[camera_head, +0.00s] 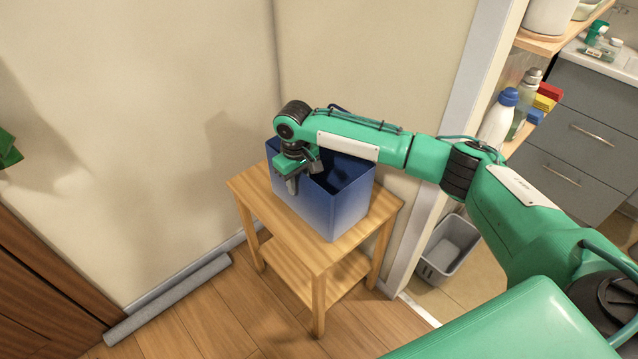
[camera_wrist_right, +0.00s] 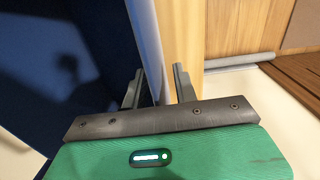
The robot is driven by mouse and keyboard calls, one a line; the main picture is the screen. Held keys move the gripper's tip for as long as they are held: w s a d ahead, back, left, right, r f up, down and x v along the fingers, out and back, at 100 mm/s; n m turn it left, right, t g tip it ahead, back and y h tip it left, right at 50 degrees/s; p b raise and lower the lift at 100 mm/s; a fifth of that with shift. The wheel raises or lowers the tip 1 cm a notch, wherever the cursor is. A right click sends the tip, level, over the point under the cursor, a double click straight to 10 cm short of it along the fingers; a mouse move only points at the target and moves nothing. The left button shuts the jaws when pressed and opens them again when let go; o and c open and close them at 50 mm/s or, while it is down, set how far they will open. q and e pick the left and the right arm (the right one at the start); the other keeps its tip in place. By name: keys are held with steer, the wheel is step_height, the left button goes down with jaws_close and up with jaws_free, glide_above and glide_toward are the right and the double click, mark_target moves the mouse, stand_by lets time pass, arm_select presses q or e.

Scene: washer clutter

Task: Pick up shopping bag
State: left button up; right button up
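The shopping bag (camera_head: 325,208) is blue, boxy and open at the top. It stands upright on a small wooden table (camera_head: 252,200). My right gripper (camera_head: 302,180) points down at the bag's left rim, and my forearm crosses above the bag, hiding part of its far side. In the right wrist view, the fingers of my right gripper (camera_wrist_right: 157,86) are apart. The bag's wall (camera_wrist_right: 146,36) runs into the gap between them, with the dark blue inside on the left. I see no firm grip on it. My left gripper is not seen.
A grey bin (camera_head: 450,248) stands on the floor right of the table, past a white door frame. Shelves with bottles (camera_head: 498,120) are at the right. A grey roll (camera_head: 168,300) lies along the wall at the left. A green piece shows at the left edge.

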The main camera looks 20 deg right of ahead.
jaws_close()
stand_by(0.3)
